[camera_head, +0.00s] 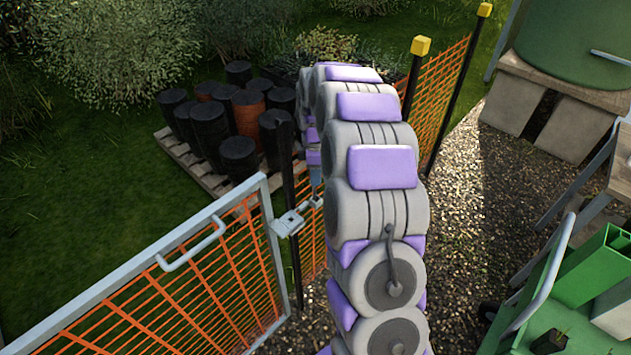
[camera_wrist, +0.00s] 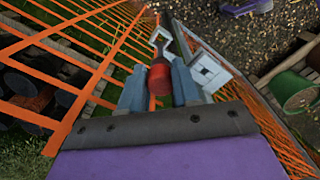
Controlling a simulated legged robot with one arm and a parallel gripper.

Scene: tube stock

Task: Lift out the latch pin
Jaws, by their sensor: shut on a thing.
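In the wrist view my gripper (camera_wrist: 159,68) is shut, with its two grey-blue fingers either side of the red grip of the latch pin (camera_wrist: 158,80). A dark part and a pale squared loop (camera_wrist: 160,42) show just beyond the red grip. A pale latch plate with a square hole (camera_wrist: 207,72) lies right beside the right finger. I cannot tell whether the pin is still seated in the latch. In the head view the grey latch (camera_head: 289,222) sits at the gate's upper corner. My arm hides my gripper and the pin there.
The grey-framed gate with orange mesh (camera_head: 215,290) stands at lower left, with a pull handle (camera_head: 192,245). Dark barrels (camera_head: 238,158) stand on a pallet behind it. An orange mesh fence (camera_head: 440,95) runs behind my arm. A green cart (camera_head: 575,300) stands right. Gravel between is clear.

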